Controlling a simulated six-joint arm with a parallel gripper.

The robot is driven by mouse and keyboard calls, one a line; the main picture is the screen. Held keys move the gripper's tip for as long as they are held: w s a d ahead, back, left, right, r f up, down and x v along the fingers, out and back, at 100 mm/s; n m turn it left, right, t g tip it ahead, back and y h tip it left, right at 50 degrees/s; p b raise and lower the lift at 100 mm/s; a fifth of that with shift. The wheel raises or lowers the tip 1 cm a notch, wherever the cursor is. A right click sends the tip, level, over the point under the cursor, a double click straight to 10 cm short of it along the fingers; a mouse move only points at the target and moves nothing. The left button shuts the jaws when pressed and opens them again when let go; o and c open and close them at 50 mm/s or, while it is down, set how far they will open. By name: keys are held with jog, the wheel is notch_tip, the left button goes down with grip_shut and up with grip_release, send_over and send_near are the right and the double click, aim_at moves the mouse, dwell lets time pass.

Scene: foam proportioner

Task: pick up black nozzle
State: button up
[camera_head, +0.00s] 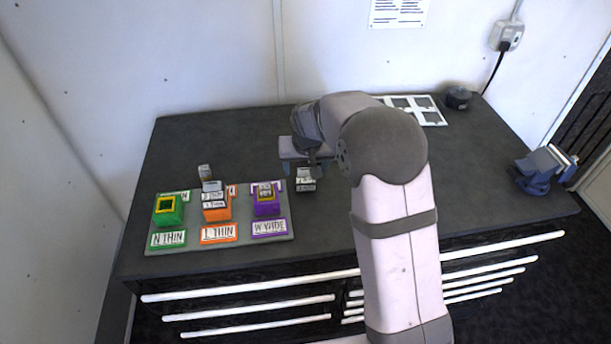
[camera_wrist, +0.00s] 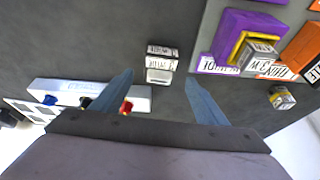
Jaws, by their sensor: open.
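The black nozzle (camera_wrist: 86,103) is a small dark tip on a pale bar-shaped rack (camera_wrist: 140,97) at the lower left of the wrist view. A blue nozzle (camera_wrist: 49,99) and a red nozzle (camera_wrist: 126,107) flank it. In the head view my gripper (camera_head: 305,157) is over the middle of the bench, and my arm hides the rack.
A labelled block (camera_head: 306,180) stands in front of my gripper; it also shows in the wrist view (camera_wrist: 160,64). A tray (camera_head: 188,243) holds green, orange and purple blocks. A small block (camera_head: 204,172) stands behind it. A white panel (camera_head: 430,113) and a vise (camera_head: 543,170) lie right.

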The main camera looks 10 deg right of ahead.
aim_at(305, 171)
jog(key=shift+p+x, duration=1.05)
jog(key=shift+x, duration=1.25)
jog(key=c, duration=1.2)
jog(key=shift+r, duration=0.1)
notch_tip(305, 171, up, 10)
jog(key=b, duration=0.3)
jog(key=shift+n, duration=0.6)
jog(key=s+a+r+p, duration=0.1)
jog(key=s+a, duration=0.1)
jog(key=a, duration=0.2)
jog(key=s+a+r+p, duration=0.1)
jog(key=s+a+r, duration=0.1)
jog(key=a, duration=0.1)
jog(key=s+a+r+p, duration=0.1)
jog(key=s+a, duration=0.2)
jog(key=a, duration=0.1)
jog(key=shift+a+r, duration=0.3)
jog(key=shift+r, duration=0.1)
